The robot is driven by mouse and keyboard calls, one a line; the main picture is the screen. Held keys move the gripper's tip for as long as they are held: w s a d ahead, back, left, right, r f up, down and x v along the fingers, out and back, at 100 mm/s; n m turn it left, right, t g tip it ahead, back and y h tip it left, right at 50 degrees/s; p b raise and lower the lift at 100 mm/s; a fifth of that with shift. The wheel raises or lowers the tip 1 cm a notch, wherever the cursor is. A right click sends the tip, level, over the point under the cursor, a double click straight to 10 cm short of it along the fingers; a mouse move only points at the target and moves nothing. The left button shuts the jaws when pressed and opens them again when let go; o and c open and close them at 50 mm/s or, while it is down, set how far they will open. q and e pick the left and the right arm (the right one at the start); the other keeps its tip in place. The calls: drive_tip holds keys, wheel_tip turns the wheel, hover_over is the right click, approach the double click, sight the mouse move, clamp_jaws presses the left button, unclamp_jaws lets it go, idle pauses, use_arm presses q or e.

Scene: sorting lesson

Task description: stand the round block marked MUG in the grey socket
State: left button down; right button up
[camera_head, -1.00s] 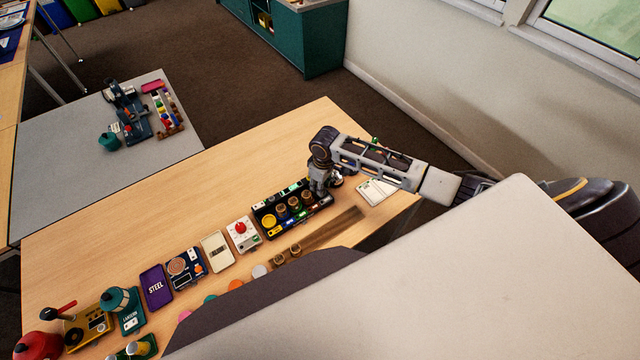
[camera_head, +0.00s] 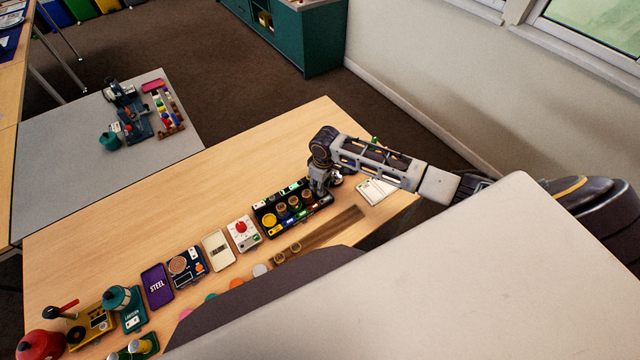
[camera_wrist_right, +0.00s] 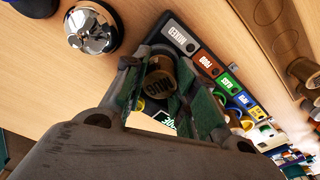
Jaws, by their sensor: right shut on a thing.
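The round brown block marked MUG (camera_wrist_right: 161,84) is between the fingers of my right gripper (camera_wrist_right: 170,92) in the right wrist view, its lettered top facing the camera. The gripper is shut on it. In the head view my right gripper (camera_head: 321,188) points down at the right end of the black socket tray (camera_head: 264,234), and the block is hidden there. The tray has coloured labels, with a grey MIXED label (camera_wrist_right: 178,36) at its end beside the gripper. The grey socket itself is hidden; I cannot tell whether the block is in it. My left gripper is not in view.
Several round blocks (camera_head: 294,203) stand in the tray. A silver bell (camera_wrist_right: 91,28) stands close beside my right gripper. A brown grooved strip (camera_head: 330,226) holds two blocks in front. A white box with a red knob (camera_head: 242,233) stands left of the tray; a white pad (camera_head: 375,191) lies right.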

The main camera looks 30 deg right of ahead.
drive_tip(key=shift+p, duration=0.5)
drive_tip(key=shift+f, duration=0.55)
idle(0.9)
drive_tip(key=o, duration=0.5)
drive_tip(key=shift+s+d+r+p, duration=0.1)
drive_tip(key=shift+r+p, duration=1.25)
drive_tip(key=shift+r, duration=0.7)
drive_tip(key=shift+s+d+r, duration=0.1)
drive_tip(key=shift+s+r, duration=0.05)
drive_tip(key=shift+r, duration=1.55)
drive_tip(key=shift+s+d+r, duration=0.1)
drive_tip(key=shift+r, duration=1.6)
drive_tip(key=shift+r, duration=0.1)
